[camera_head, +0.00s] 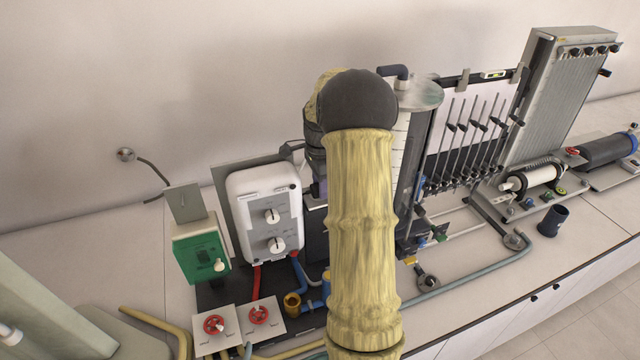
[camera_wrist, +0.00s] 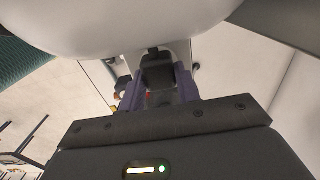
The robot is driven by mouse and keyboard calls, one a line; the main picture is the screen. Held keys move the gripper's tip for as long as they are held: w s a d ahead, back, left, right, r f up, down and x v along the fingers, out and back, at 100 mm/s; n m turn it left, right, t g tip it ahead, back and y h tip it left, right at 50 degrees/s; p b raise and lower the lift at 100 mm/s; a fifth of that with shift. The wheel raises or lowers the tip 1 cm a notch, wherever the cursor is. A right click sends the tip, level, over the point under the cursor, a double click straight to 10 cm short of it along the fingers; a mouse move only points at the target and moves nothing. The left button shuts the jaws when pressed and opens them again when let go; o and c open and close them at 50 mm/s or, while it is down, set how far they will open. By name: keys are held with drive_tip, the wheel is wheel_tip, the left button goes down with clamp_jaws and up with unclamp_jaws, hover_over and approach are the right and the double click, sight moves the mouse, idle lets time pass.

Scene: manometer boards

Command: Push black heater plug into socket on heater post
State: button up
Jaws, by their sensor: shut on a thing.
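My gripper (camera_wrist: 159,88) shows in the wrist view, its purple fingers closed on the black heater plug (camera_wrist: 157,70). The plug sits between the fingertips, in front of a pale upright surface, possibly the heater post (camera_wrist: 152,50). I cannot tell whether the plug touches it or is in a socket. A large white rounded body above hides what lies beyond. The plug and socket cannot be made out there.
A white box with two knobs (camera_head: 265,215) and a green box (camera_head: 201,250) stand left of my arm. Two red valves (camera_head: 213,325) are in front. A clear cylinder (camera_head: 420,110) and the manometer tubes (camera_head: 470,130) stand to the right. A dark cup (camera_head: 553,221) stands near the bench edge.

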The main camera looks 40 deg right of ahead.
drive_tip(key=shift+f, duration=0.1)
drive_tip(key=o, duration=1)
wheel_tip(320, 180, up, 18)
drive_tip(key=b, duration=0.3)
drive_tip(key=shift+f, duration=0.25)
drive_tip(key=shift+f, duration=0.1)
